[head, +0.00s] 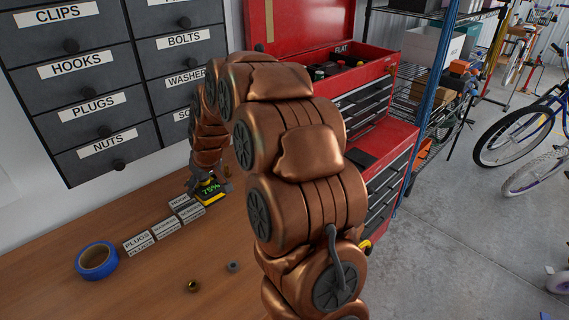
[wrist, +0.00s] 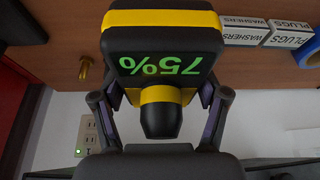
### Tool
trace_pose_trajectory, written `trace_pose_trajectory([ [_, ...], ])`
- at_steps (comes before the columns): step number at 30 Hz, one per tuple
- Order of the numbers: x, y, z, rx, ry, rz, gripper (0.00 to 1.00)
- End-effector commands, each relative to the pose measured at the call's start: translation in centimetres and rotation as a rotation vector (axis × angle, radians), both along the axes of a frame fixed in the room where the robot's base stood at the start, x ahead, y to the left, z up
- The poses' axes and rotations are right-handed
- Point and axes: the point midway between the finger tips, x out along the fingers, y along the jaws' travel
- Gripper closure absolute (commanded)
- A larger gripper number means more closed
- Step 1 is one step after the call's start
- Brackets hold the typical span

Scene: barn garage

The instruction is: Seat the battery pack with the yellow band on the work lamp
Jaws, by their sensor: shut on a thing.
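The battery pack (wrist: 160,28) is dark with yellow bands and a green "75%" on its face. In the wrist view it fills the upper middle, its yellow-banded neck (wrist: 160,120) pointing down the picture. My gripper (wrist: 160,94) is shut on the pack, one finger on each side. In the head view the pack (head: 211,190) shows at the far end of my arm, close over the wooden bench near the wall; I cannot tell whether it touches the bench. No work lamp can be made out. A small yellow and black thing (head: 366,246) is mostly hidden behind my arm.
Labelled blocks (head: 138,243) lie on the bench (head: 130,295) beside the pack. A blue tape roll (head: 97,260) and two small metal pieces (head: 192,286) are nearer. Labelled drawers (head: 95,110) hang above. A red tool chest (head: 395,140) stands to the right.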

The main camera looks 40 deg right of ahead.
Motion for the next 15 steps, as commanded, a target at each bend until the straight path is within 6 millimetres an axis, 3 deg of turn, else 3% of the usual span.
trace_pose_trajectory([
  [1, 0.0, -2.9, -0.2, 0.0, -0.008, -0.008, 0.8],
  [9, -3.0, -15.1, 0.8, -0.008, -0.015, -0.002, 0.8],
  [15, -6.4, -21.5, 1.2, -0.016, -0.019, -0.006, 0.8],
])
